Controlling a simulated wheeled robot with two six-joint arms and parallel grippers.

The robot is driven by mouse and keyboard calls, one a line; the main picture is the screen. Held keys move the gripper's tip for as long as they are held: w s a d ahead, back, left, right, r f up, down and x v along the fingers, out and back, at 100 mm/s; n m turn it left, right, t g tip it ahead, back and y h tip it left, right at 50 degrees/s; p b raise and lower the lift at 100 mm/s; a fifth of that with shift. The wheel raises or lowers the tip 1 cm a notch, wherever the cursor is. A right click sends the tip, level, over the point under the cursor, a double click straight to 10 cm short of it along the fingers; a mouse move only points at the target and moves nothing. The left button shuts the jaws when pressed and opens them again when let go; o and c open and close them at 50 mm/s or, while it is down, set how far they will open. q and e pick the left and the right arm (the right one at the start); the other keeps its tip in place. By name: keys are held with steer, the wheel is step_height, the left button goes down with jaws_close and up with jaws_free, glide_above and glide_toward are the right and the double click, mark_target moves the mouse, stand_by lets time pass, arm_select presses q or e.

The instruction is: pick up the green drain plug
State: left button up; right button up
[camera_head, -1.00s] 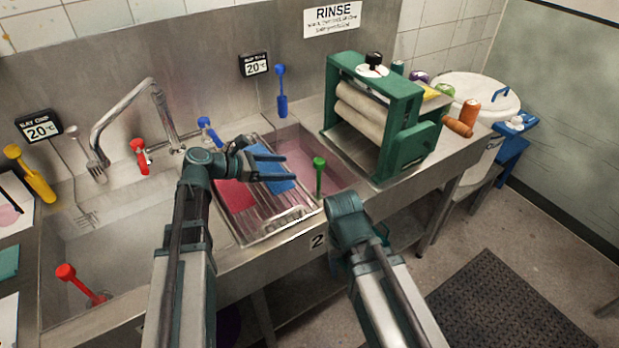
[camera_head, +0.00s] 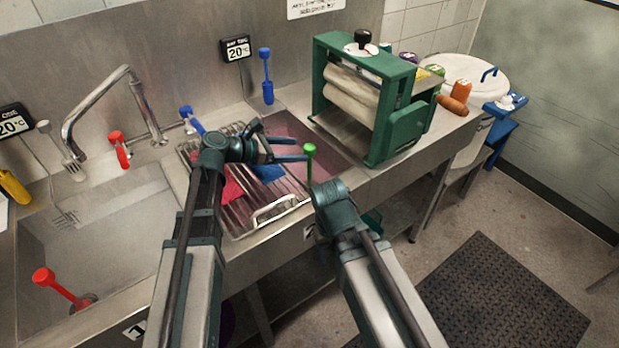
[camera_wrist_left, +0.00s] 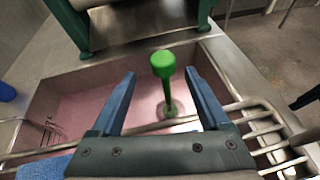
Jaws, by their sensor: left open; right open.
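The green drain plug (camera_head: 310,151) stands upright in the rinse basin, its round knob at the top of a thin stem. In the left wrist view the plug (camera_wrist_left: 163,66) shows between the two fingers, with its stem running down to the pinkish basin floor. My left gripper (camera_head: 302,150) is open and empty, its fingertips close to the plug in the head view; no grip on it shows. My right gripper (camera_head: 372,222) is low in front of the counter, mostly hidden behind its own arm.
A wire rack (camera_head: 240,208) with red and blue cloths lies left of the plug. A green roller wringer (camera_head: 398,130) stands close on the right. A red plug (camera_head: 62,288) stands in the left basin. A blue plug (camera_head: 266,75) is at the back wall.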

mark_target(310, 150)
arm_select(q)
steer(key=shift+s+b+x, duration=0.2)
steer(key=shift+b+x, duration=0.7)
steer(key=shift+x, duration=1.5)
steer(key=shift+w+d+f, duration=0.1)
steer(key=shift+w+d, duration=0.05)
steer(key=shift+d, duration=0.3)
jaws_close()
